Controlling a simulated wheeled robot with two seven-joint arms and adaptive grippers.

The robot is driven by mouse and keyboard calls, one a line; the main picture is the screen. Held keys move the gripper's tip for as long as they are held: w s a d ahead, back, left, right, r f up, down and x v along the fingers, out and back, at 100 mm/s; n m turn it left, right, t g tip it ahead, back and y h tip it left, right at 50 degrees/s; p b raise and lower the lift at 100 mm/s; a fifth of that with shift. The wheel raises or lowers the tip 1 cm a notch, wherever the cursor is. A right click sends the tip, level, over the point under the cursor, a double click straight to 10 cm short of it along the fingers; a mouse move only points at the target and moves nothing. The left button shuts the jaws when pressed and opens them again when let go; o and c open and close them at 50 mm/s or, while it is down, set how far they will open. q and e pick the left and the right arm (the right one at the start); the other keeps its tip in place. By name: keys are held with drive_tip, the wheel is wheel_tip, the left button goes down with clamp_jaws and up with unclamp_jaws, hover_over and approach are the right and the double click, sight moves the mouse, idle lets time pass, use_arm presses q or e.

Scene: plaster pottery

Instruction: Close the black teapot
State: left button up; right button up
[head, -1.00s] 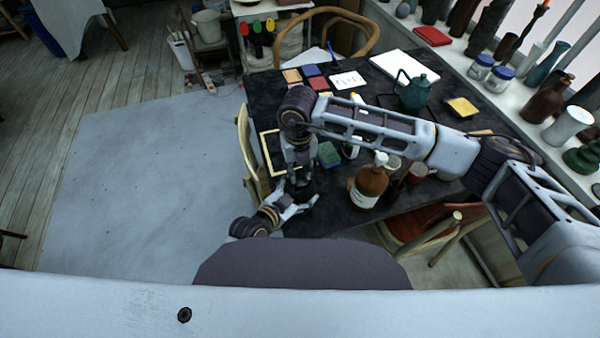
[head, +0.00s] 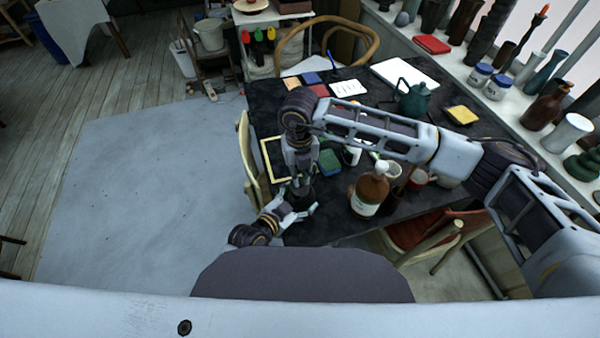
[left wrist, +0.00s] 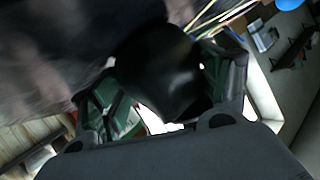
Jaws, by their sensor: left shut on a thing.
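The black teapot is a small dark, rounded shape (head: 299,194) at the near left part of the table, mostly covered by my two grippers. My left gripper (head: 298,212) comes in low from the left and is shut on it. In the left wrist view the smooth black body (left wrist: 165,72) sits between the left fingers (left wrist: 165,105). My right gripper (head: 299,182) points down from above, right at the dark shape. Its fingertips are too small and covered to tell whether they are open or shut. I cannot make out the lid.
A brown bottle (head: 370,190) and a green block (head: 329,162) stand close to the right of the grippers. A chair (head: 246,160) is at the table's left edge.

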use_arm(q)
drive_tip(key=shift+r, duration=0.15)
use_arm(e)
drive_tip(key=shift+f, duration=0.75)
use_arm(q)
drive_tip(key=shift+w, duration=0.1)
use_arm(e)
drive_tip(key=shift+r, duration=2.1)
use_arm(q)
drive_tip(key=o, duration=1.5)
drive_tip(key=shift+s, duration=0.2)
drive_tip(key=shift+v, duration=3.85)
